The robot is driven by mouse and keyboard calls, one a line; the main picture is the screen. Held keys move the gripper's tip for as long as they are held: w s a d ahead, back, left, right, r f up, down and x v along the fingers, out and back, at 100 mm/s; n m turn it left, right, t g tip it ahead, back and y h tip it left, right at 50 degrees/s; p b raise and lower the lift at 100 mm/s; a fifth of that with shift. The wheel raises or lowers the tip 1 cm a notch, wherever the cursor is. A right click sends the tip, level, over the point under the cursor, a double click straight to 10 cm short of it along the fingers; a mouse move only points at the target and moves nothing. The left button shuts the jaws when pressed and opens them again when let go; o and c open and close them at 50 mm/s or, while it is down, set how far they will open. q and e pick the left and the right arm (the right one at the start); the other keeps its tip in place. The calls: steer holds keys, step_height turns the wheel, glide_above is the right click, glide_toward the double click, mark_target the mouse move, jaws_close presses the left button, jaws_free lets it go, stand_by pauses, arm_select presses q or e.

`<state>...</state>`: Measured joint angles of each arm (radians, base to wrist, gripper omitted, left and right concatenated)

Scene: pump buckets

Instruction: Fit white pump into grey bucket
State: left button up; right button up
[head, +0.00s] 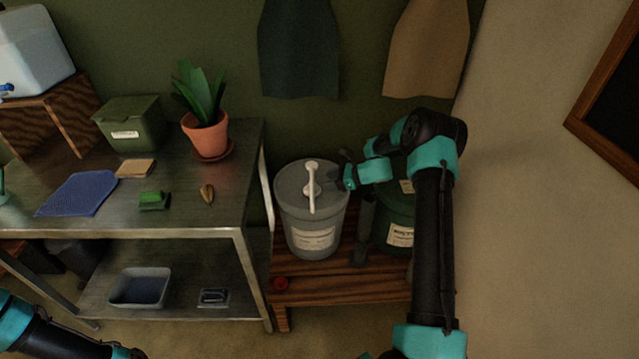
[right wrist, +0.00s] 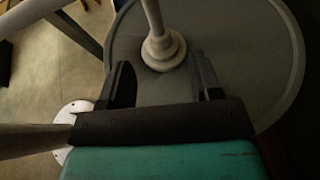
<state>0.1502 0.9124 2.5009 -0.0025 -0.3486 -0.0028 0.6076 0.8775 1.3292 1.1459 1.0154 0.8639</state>
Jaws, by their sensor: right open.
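The white pump (head: 312,187) stands upright on the lid of the grey bucket (head: 311,225), its collar at the lid's middle and its spout pointing toward the front. No tube shows below the collar. In the right wrist view the pump's collar (right wrist: 163,50) rests on the grey lid (right wrist: 245,45). My right gripper (head: 345,172) is beside the pump, at the right of the bucket's lid. In the right wrist view my gripper (right wrist: 164,80) has its fingers apart, with nothing between them and the collar just beyond the tips. My left arm shows at the lower left; its gripper is out of view.
A green bucket (head: 399,235) stands right of the grey one, partly behind my right arm. Both are on a low wooden stand (head: 340,287). A metal bench (head: 175,222) with a potted plant (head: 204,135) stands left. A wall (head: 540,220) bounds the right.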

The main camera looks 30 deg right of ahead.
steer(key=v, duration=1)
steer(key=shift+s+d, duration=0.15)
steer(key=shift+s, duration=0.05)
steer(key=shift+r, duration=0.1)
